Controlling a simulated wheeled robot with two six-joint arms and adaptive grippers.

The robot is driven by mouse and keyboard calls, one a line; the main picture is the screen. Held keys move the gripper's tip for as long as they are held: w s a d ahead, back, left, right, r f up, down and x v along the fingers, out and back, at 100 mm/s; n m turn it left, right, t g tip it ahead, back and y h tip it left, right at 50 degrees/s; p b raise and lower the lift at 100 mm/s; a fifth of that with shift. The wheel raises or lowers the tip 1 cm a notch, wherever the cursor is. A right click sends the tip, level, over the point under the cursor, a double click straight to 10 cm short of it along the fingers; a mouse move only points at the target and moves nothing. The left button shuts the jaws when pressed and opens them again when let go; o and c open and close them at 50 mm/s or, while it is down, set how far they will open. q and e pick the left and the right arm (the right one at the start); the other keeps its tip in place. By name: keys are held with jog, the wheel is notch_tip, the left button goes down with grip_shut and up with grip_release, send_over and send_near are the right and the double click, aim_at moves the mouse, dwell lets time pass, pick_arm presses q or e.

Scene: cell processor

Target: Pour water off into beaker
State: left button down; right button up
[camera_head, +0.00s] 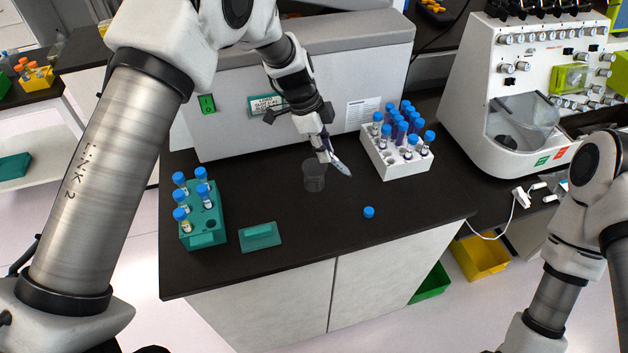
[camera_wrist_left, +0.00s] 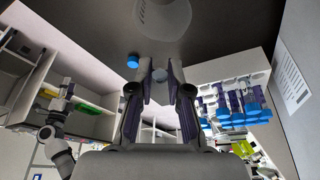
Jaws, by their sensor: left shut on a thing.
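My left gripper (camera_head: 326,153) is shut on a tube (camera_head: 341,166) and holds it tilted, just above and to the right of the beaker's rim in the head view. The tube shows no blue cap; I cannot tell whether any liquid is flowing from it. The clear beaker (camera_head: 314,182) stands upright on the dark bench. In the left wrist view, the tube's round end (camera_wrist_left: 160,75) shows between the fingers, and the beaker (camera_wrist_left: 163,17) is at the top. My right arm shows at the right of the head view, but its gripper is out of frame.
A loose blue cap (camera_head: 369,212) lies on the bench. A white rack (camera_head: 398,168) with several blue-capped tubes stands behind to the right. A green rack (camera_head: 205,236) with several capped tubes and a green block (camera_head: 260,237) are at left. The front middle of the bench is clear.

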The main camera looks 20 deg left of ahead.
aim_at(314, 176)
pick_arm(q)
jog(key=shift+f+h+b, duration=0.3)
jog(key=shift+f+b, duration=0.7)
jog(key=shift+b, duration=0.15)
jog(key=shift+a+f+h+b, duration=0.15)
jog(key=shift+h+b, duration=0.45)
jog(key=shift+b, duration=0.75)
jog(key=h+b, duration=0.1)
jog(key=b, duration=0.2)
jog(key=shift+f, duration=0.2)
